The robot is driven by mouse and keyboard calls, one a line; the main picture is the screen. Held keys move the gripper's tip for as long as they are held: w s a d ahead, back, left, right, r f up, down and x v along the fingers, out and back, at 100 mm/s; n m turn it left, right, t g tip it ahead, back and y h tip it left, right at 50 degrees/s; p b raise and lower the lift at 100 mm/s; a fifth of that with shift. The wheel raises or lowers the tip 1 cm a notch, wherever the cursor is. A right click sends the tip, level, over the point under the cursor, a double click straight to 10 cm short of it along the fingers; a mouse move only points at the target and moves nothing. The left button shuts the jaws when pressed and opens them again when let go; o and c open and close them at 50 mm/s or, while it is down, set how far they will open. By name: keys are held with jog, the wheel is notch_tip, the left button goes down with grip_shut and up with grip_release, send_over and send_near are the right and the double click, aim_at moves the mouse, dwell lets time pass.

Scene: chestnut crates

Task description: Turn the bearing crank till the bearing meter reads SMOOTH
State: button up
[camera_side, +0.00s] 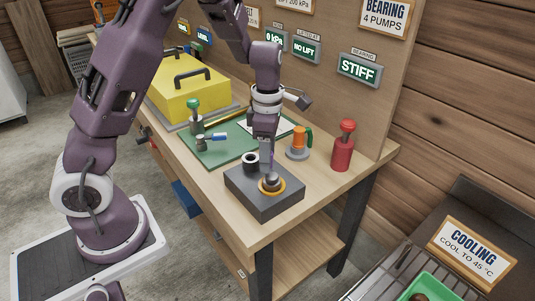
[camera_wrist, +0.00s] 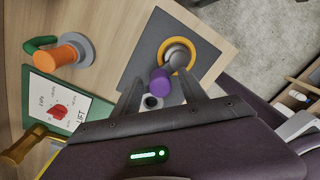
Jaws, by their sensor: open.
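The bearing meter (camera_side: 359,69) on the back board reads STIFF. The bearing crank (camera_side: 271,183) has a silver hub inside an orange ring on a dark grey block (camera_side: 285,205). In the wrist view the crank's hub (camera_wrist: 176,55) shows with a purple knob (camera_wrist: 161,82) at its near side. My gripper (camera_side: 268,150) is above the block, pointing down. In the wrist view my gripper (camera_wrist: 164,88) is open, with its fingers on either side of the purple knob. I cannot tell whether they touch it.
A yellow lidded box (camera_side: 187,92) and green mat (camera_side: 215,150) lie left. The front table corner is clear.

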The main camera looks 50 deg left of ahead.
jog(key=shift+f, duration=0.1)
grip_shut()
jog(key=shift+w+m, duration=0.1)
jog(key=shift+m, duration=0.2)
